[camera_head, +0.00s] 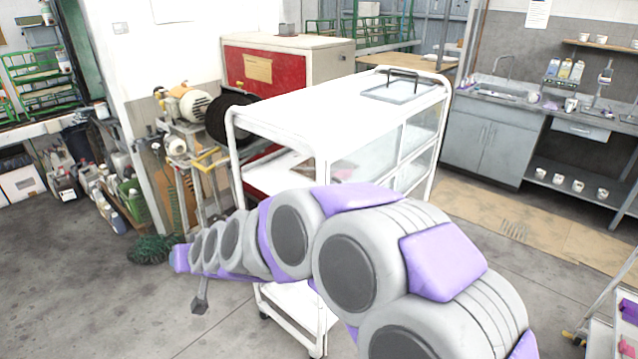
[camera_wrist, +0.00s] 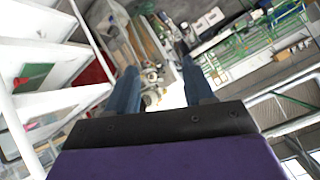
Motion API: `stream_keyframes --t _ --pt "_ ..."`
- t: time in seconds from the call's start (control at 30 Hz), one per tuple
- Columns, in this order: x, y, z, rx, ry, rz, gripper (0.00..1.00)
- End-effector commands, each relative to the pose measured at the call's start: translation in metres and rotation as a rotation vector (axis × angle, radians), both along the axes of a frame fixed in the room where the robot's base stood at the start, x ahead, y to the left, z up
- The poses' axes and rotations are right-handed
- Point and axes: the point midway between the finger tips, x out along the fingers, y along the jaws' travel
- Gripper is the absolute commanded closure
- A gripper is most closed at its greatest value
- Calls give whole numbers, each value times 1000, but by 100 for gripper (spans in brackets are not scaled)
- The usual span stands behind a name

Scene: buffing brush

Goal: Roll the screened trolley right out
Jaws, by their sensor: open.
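The screened trolley (camera_head: 300,108) is a white frame on castors with glass side panels, standing upright in the middle of the head view. My arm crosses in front of it and hides much of its lower part. The white shelves at the left of the wrist view (camera_wrist: 40,52) look like the trolley's. My gripper (camera_wrist: 160,88) is open, its two blue-grey fingers apart with nothing held between them. In the head view the arm's end lies left of the trolley's front; I cannot tell whether anything touches.
A red-fronted cabinet (camera_head: 265,72) and a machine with a black wheel (camera_head: 230,120) stand close behind and left of the trolley. A green bristly thing (camera_head: 155,248) lies on the floor at left. A grey sink unit (camera_head: 485,140) is at right. Floor at front left is clear.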

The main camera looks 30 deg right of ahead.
Motion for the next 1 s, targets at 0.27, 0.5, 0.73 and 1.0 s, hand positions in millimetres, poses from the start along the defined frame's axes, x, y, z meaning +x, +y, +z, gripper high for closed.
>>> stream_keyframes --t 0.27,0.5,0.73,1.0 --pt "104 -62 0 -36 -236 -371 48" --pt "130 -155 -26 -243 -369 -746 48" --pt "103 -232 -43 -530 -444 -1044 48" --pt "80 -262 -46 -687 -469 -1163 48"
